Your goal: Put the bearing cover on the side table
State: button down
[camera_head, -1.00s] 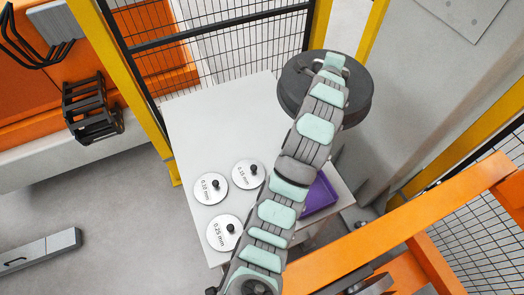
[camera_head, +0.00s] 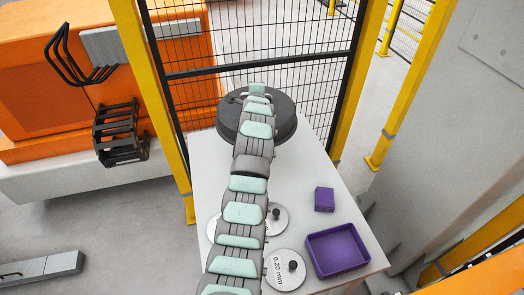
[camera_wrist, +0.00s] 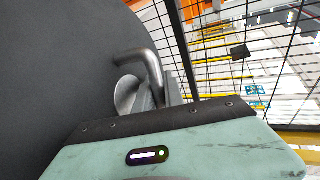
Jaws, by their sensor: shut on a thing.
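The bearing cover is a large dark grey round disc (camera_head: 286,124) at the far end of my arm in the head view. It lies over the back part of the white side table (camera_head: 318,172); I cannot tell whether it touches the top. In the wrist view its dark face (camera_wrist: 50,65) fills the left side, with a bent metal handle (camera_wrist: 150,62) on it. My gripper (camera_wrist: 152,92) is shut on the cover by this handle. My arm hides the middle of the cover and part of the table in the head view.
White labelled discs with black knobs (camera_head: 286,270) lie on the table's front, partly behind my arm. A small purple box (camera_head: 324,200) and an open purple tray (camera_head: 312,258) are at its right. A black mesh fence (camera_head: 330,60) with yellow posts stands behind.

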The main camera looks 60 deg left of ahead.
notch_tip(320, 180, down, 16)
jog(key=b, duration=0.3)
jog(key=shift+f, duration=0.2)
jog(key=c, duration=1.4)
grip_release()
jog(key=shift+c, duration=0.2)
jog(key=shift+f, duration=0.1)
